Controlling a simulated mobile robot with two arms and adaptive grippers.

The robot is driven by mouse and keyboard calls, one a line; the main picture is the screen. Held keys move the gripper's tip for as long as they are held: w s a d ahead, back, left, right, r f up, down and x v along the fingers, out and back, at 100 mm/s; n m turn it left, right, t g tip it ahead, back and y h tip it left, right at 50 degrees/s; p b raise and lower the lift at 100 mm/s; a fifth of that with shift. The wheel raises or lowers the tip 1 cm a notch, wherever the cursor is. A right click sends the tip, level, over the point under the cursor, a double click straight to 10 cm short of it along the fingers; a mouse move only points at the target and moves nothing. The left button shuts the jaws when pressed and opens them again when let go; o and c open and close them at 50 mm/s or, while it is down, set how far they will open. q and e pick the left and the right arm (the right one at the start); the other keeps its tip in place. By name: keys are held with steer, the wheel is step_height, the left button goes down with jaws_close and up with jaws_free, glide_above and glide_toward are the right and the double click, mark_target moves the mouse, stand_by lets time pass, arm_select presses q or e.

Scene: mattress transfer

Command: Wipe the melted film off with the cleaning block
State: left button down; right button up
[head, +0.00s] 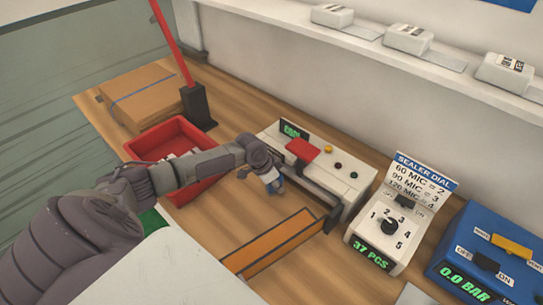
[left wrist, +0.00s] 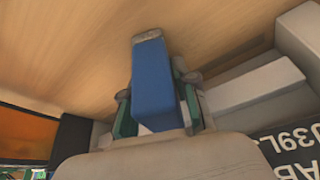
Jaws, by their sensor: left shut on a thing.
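My left gripper (head: 272,184) is shut on the cleaning block, a blue block with a grey end face (left wrist: 152,82), which fills the middle of the left wrist view. The gripper is beside the left end of the white sealer (head: 345,178), which has a red part, a green display and several knobs. I cannot make out the melted film. My right gripper is not in view.
A red tray (head: 137,150) lies behind my left arm. A sealer dial box (head: 385,232) and a blue box (head: 490,255) stand to the right. A red pole (head: 172,42) rises at the back left.

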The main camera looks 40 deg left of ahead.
mark_target(291, 198)
arm_select(q)
steer(key=shift+s+d+f, duration=0.15)
steer(key=shift+d, duration=0.35)
steer(key=shift+s+d+p, duration=0.15)
steer(key=shift+d+p, duration=0.8)
steer(key=shift+d, duration=0.25)
steer(key=shift+d+p, duration=0.4)
steer(key=shift+d, duration=0.4)
step_height(291, 198, up, 6)
steer(key=p, duration=0.6)
steer(key=shift+a, duration=0.1)
steer(key=shift+r, duration=0.25)
step_height(291, 198, up, 3)
steer(key=p, duration=0.3)
steer(key=shift+f, duration=0.1)
